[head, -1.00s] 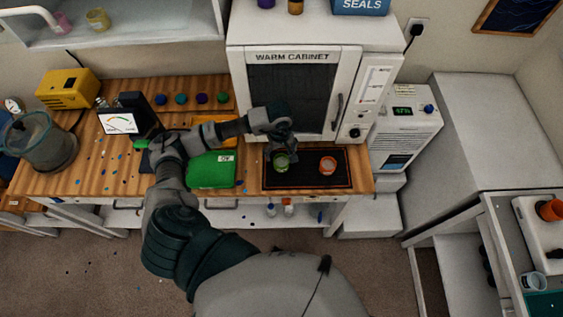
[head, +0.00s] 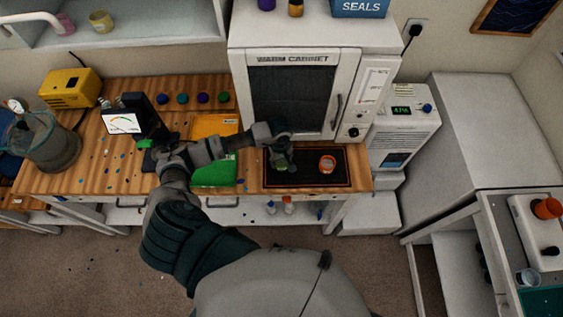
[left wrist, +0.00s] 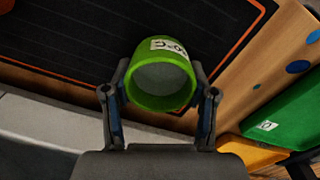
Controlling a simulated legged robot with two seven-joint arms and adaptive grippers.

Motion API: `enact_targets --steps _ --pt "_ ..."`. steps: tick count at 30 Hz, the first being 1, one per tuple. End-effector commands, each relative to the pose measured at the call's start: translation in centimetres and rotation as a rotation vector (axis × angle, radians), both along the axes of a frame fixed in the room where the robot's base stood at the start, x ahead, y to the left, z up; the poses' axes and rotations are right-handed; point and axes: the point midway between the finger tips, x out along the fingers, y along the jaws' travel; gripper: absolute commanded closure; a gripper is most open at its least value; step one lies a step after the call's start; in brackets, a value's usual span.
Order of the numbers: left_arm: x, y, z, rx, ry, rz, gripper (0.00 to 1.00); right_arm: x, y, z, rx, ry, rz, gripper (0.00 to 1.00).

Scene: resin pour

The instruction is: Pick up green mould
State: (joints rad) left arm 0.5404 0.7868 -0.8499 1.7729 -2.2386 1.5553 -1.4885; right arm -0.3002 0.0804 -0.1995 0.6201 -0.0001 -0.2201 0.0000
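The green mould (left wrist: 162,75) is a round, open cup with a pale inside and a white label on its wall. In the left wrist view it sits between the two fingers of my left gripper (left wrist: 161,98). The fingers flank it closely, and I cannot tell whether both press on it. In the head view my left gripper (head: 281,152) is low over the black mat (head: 335,180), with the green mould (head: 281,164) partly hidden beneath and between the fingers. My right gripper does not show.
The warm cabinet (head: 290,58) rises right behind the mat.

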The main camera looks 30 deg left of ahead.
Motion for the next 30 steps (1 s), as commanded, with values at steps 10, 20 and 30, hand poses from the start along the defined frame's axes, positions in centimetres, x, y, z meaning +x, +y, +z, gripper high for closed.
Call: enact_targets --steps 10,20,30 --pt "0.0 0.0 0.0 0.000 0.000 0.000 0.79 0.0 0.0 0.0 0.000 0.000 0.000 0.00" --pt "0.1 0.0 2.1 0.001 -0.004 -0.001 0.79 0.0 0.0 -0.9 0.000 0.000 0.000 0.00" --pt "-4.6 -3.4 3.8 -0.001 0.000 -0.006 0.79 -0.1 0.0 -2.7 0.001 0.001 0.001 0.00"
